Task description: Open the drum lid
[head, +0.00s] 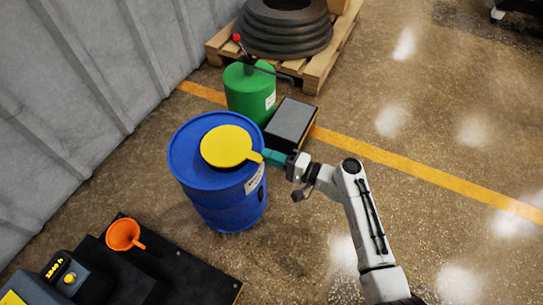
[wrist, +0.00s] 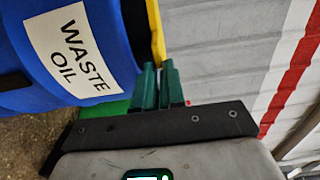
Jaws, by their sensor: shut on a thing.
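The blue drum (head: 226,207) stands upright on the floor. It carries a white label reading "WASTE OIL" (wrist: 70,48), which shows large in the wrist view. The round yellow lid (head: 225,145) lies over the drum's top, with a tab sticking out at its right. The lid's yellow edge also shows in the wrist view (wrist: 156,35). My gripper (head: 267,156) comes in from the right with teal fingers shut on the lid's tab. In the wrist view the fingertips (wrist: 157,72) meet the yellow edge. The exact grip is partly hidden.
A green can (head: 248,95) and a grey-topped box (head: 291,122) stand close behind the drum. A pallet (head: 317,70) with stacked tires (head: 285,28) is farther back. An orange funnel (head: 123,234) is at front left. A corrugated wall is left; the floor at right is clear.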

